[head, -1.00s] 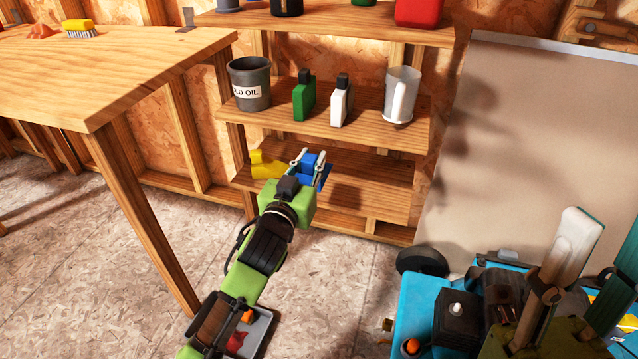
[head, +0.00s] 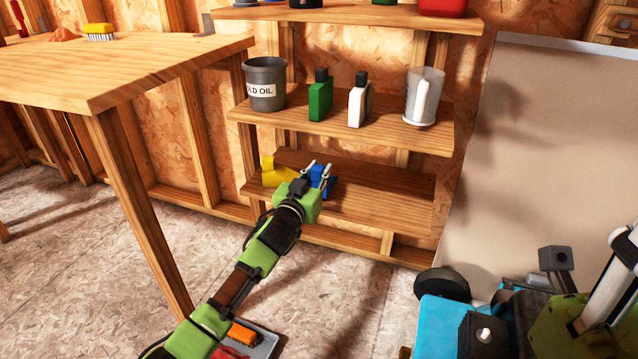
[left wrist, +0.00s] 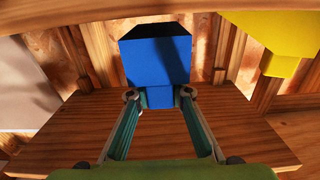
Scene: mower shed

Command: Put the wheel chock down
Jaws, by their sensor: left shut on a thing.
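The blue wheel chock (head: 319,176) is between the fingers of my left gripper (head: 316,172), over the left part of the lower shelf (head: 385,200). In the left wrist view the blue chock (left wrist: 155,58) sits between both fingertips (left wrist: 160,95), which are shut on it. I cannot tell whether its underside touches the shelf. A yellow chock-like block (head: 277,172) is on the same shelf to the left; it also shows in the left wrist view (left wrist: 275,40). Part of my right gripper (head: 605,290) shows at the lower right edge; its opening is cut off.
The shelf above holds an old-oil bucket (head: 265,85), a green bottle (head: 320,97), a white bottle (head: 358,102) and a jug (head: 424,96). A workbench (head: 120,75) stands left. The lower shelf's right half is clear. A blue machine (head: 440,325) stands lower right.

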